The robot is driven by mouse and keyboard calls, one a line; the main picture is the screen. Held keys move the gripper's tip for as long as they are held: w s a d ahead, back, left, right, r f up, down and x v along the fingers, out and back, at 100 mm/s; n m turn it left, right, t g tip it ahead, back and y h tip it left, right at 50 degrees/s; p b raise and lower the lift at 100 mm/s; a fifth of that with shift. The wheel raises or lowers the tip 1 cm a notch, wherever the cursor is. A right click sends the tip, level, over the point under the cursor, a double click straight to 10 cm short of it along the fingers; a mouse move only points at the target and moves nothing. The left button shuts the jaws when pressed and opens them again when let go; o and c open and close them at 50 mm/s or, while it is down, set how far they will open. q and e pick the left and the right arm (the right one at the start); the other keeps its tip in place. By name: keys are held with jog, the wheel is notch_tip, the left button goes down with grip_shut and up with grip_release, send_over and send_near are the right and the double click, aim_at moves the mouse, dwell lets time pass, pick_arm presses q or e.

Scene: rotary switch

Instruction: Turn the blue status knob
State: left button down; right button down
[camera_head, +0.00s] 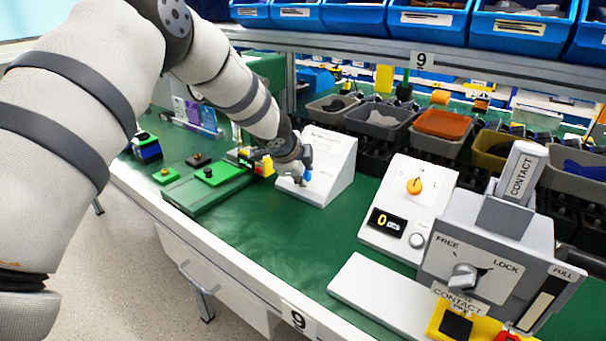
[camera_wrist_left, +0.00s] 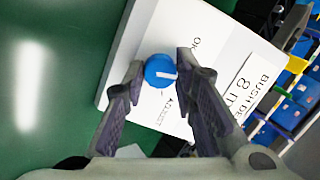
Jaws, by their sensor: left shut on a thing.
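The blue status knob (camera_wrist_left: 160,71) sits on the sloped white face of a box (camera_wrist_left: 205,40). A white pointer line shows on the knob, pointing toward the right in the left wrist view. My left gripper (camera_head: 305,172) is at the box's front face, with its fingers on either side of the knob, shut on it. In the head view only a small blue part of the knob (camera_head: 307,176) shows by the gripper. The box (camera_head: 333,160) also shows there, partly behind my arm. My right gripper is not in view.
To the right stand a white panel with an orange knob (camera_head: 414,186) and a grey device marked FREE and LOCK (camera_head: 490,265). Green boards with buttons (camera_head: 208,180) lie left of the box. Bins (camera_head: 380,118) line the back. The green bench top (camera_head: 285,235) is clear in front.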

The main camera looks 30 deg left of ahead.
pick_arm(q)
jog(key=n, duration=0.4)
jog(key=shift+w+g, duration=0.1)
jog(key=shift+g, duration=0.2)
jog(key=shift+n+g+h, duration=0.3)
jog(key=shift+n+h, duration=0.1)
jog(key=shift+n, duration=1.9)
jog(key=c, duration=1.3)
grip_release()
jog(key=v, duration=1.2)
